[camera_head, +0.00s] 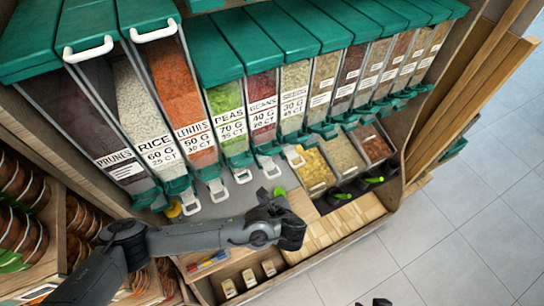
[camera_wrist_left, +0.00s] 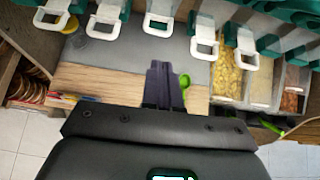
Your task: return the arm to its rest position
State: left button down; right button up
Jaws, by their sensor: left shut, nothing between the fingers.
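My left arm (camera_head: 190,238) reaches in from the left in the head view, across the front of the dispenser shelf. Its gripper (camera_head: 267,198) is over the grey and wooden counter below the dispensers. In the left wrist view the dark fingers (camera_wrist_left: 163,85) are together, with nothing between them. A green-handled item (camera_head: 279,191) lies close beside the fingers; its green part also shows in the left wrist view (camera_wrist_left: 184,81). I cannot tell whether they touch. A small dark part (camera_head: 375,302) at the bottom edge may be my right gripper; its fingers are not readable.
Clear dispensers with green lids, such as rice (camera_head: 138,100) and lentils (camera_head: 178,95), stand above the counter (camera_head: 235,203). Open bins of yellow pasta (camera_head: 314,168) and other foods are to the right. Jars (camera_head: 22,200) fill the left shelf. Tiled floor (camera_head: 450,230) is free at right.

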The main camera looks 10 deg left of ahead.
pick_arm(q)
jog(key=s+d+f+g+h+p, duration=0.1)
jog(key=s+f+g, duration=0.15)
jog(key=s, duration=0.35)
jog(key=s+d+f+g+p, duration=0.1)
jog(key=s+f, duration=0.3)
jog(key=s, duration=0.2)
jog(key=s+d+r+n+g+h+p, duration=0.1)
jog(key=s+d+n+g+h+p, duration=0.1)
jog(key=s, duration=0.4)
jog(key=s+d+r+n+g+h+p, duration=0.1)
jog(key=s+d+n+g+h+p, duration=0.1)
jog(key=s, duration=0.5)
jog(key=s+a+r+n+h+p, duration=0.3)
jog(key=a+r+n, duration=0.4)
jog(key=n, duration=0.4)
jog(key=w+a+r+n+t, duration=0.3)
jog(key=w+a+r+n, duration=0.2)
jog(key=a+r+n, duration=0.2)
jog(key=a+n, duration=0.2)
jog(key=n, duration=0.1)
jog(key=shift+n+y, duration=0.3)
jog(key=shift+y, duration=0.1)
